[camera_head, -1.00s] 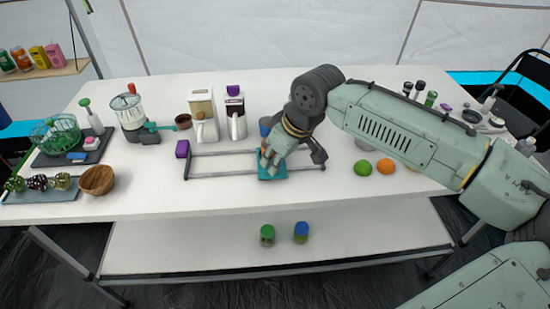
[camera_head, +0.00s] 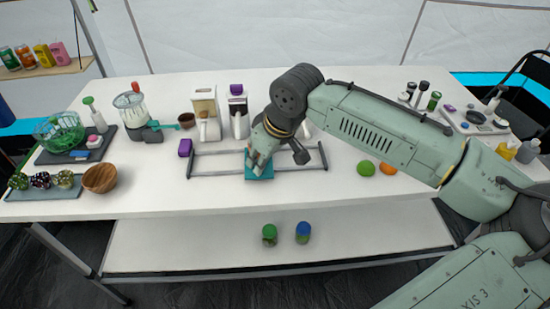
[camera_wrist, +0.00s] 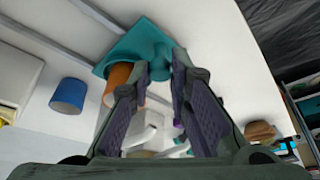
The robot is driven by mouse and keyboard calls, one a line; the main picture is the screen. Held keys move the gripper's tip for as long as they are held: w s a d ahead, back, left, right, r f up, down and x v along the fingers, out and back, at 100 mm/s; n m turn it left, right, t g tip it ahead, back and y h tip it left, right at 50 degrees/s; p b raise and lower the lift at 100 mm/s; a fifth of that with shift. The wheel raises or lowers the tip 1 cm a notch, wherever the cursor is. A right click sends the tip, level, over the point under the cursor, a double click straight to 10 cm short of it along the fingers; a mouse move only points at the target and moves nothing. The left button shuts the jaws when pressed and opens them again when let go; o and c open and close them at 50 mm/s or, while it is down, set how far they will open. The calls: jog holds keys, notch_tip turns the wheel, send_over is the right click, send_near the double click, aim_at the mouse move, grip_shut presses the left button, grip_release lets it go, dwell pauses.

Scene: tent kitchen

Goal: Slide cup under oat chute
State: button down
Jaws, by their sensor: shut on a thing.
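A teal carriage (camera_head: 262,174) sits on two grey rails (camera_head: 218,173) near the middle of the table. In the wrist view an orange-brown cup (camera_wrist: 117,82) stands on the teal carriage (camera_wrist: 142,40), beside a teal knob (camera_wrist: 160,66). My gripper (camera_wrist: 164,72) is shut on this knob. In the head view my gripper (camera_head: 257,165) is over the carriage and hides the cup. Two white dispensers stand behind the rails: one with pale contents (camera_head: 205,108), one with a dark front (camera_head: 238,105). I cannot tell which holds oats.
A purple block (camera_head: 185,148) is by the rails' left end. A blue cup (camera_wrist: 68,96) stands behind the rails. A brown cup (camera_head: 187,120) is left of the dispensers. A green lime (camera_head: 366,168) and an orange (camera_head: 388,168) lie to the right. The front edge is clear.

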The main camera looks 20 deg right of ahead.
jog(key=w+a, duration=0.1)
jog(key=a, duration=0.3)
jog(key=w+a, duration=0.1)
jog(key=a, duration=0.3)
jog(key=w+a, duration=0.1)
jog(key=a, duration=0.4)
jog(key=shift+w, duration=0.4)
jog(key=c, duration=1.6)
grip_release()
jog(key=shift+a, duration=0.15)
jog(key=shift+c, duration=0.2)
jog(key=shift+o, duration=0.8)
jog(key=shift+r, duration=0.1)
jog(key=shift+s+d+r, duration=0.15)
jog(key=shift+d+r, duration=0.05)
jog(key=shift+r, duration=0.1)
jog(key=v, duration=1.1)
jog(key=shift+s, duration=0.1)
